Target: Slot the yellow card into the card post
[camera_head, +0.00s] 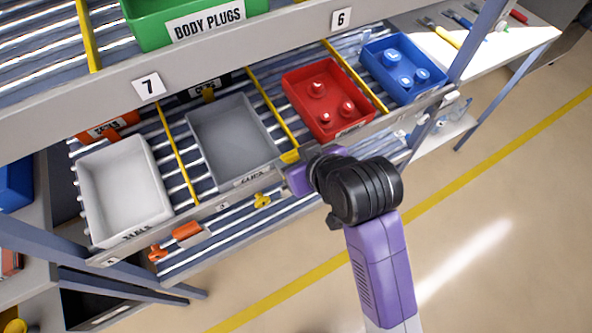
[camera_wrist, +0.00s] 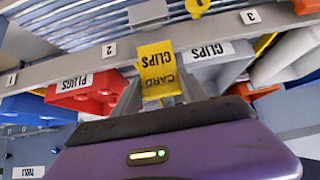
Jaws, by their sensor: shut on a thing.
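The yellow card (camera_wrist: 157,68), printed "CARD CLIPS", is pinched between the two fingers of my gripper (camera_wrist: 157,92) in the wrist view, where the lettering is upside down. The card stands in front of the shelf's front rail, between the number 2 label and the grey clips bin. In the head view, a yellow edge (camera_head: 290,156) of the card shows by the rail, just beyond my gripper (camera_head: 300,178), whose fingers are hidden. A small grey block (camera_wrist: 148,12) shows on the rail's far side in the wrist view. I cannot tell whether it is the card post.
A grey bin (camera_head: 235,140), a red bin (camera_head: 318,97), a blue bin (camera_head: 402,66) and a white bin (camera_head: 125,190) sit in the roller shelf. A yellow piece (camera_head: 262,200) and an orange piece (camera_head: 187,230) are below the rail. Floor at right is clear.

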